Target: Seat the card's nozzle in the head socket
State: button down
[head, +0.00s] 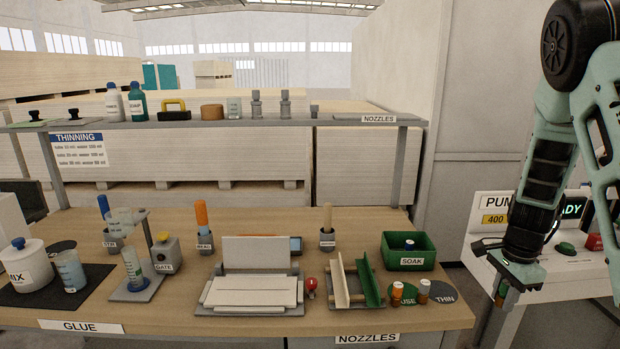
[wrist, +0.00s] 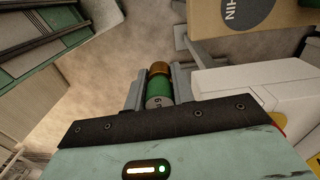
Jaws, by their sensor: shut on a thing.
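My gripper (head: 502,292) hangs at the right in the head view, beyond the bench's right end and in front of the white pump console. In the wrist view my gripper (wrist: 157,78) is shut on a small cylinder (wrist: 159,88) with a green body, a brown-orange end and a pale face bearing a mark I cannot read clearly. It looks like a nozzle. The thinning card (head: 79,149) hangs under the shelf at the left; its small lines are hard to read. I cannot make out the head socket in either view.
The pump console (head: 490,222) stands right of the bench (head: 345,318). Grey nozzle-like pieces (head: 285,104) stand on the shelf.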

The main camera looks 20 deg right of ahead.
jog(key=shift+s+a, duration=0.1)
jog(key=shift+s, duration=0.2)
jog(key=w+a+f+n, duration=0.2)
jog(key=a+f+n, duration=0.4)
jog(key=a+n, duration=0.4)
jog(key=w+a+f+n, duration=0.2)
jog(key=a+f+n, duration=0.4)
jog(key=a+n, duration=0.4)
jog(key=shift+a+f, duration=0.2)
jog(key=shift+a, duration=0.9)
jog(key=shift+w, duration=0.15)
